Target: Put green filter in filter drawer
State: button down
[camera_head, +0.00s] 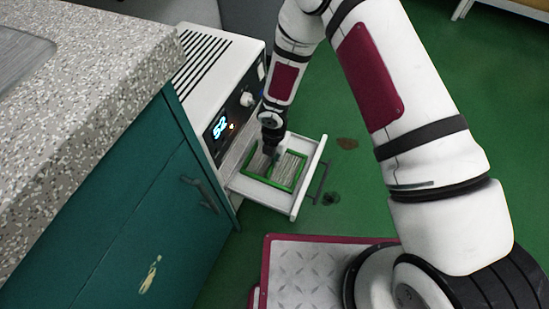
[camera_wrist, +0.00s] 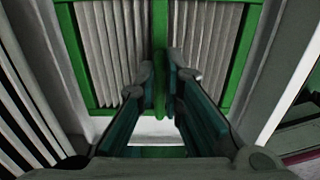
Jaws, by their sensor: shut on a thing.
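The green filter (camera_head: 288,169) has a green frame around grey pleated panels. In the head view it sits within the walls of the pulled-out white filter drawer (camera_head: 308,180), lying roughly flat; whether it touches the drawer floor is hard to tell. My gripper (camera_head: 271,156) reaches down onto the filter's middle from above. In the wrist view the filter (camera_wrist: 104,50) fills the upper part, and my gripper (camera_wrist: 160,88) is shut on its green middle bar. Part of the filter's near side is hidden behind my fingers.
The drawer belongs to a white machine (camera_head: 215,60) with vents, a knob and a lit display. A teal cabinet (camera_head: 130,215) with a speckled countertop (camera_head: 95,90) stands at left. Green floor (camera_head: 350,190) with dark stains lies free right of the drawer.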

jog(key=c, duration=1.7)
grip_release()
notch_tip(320, 180, up, 12)
jog(key=p, duration=0.5)
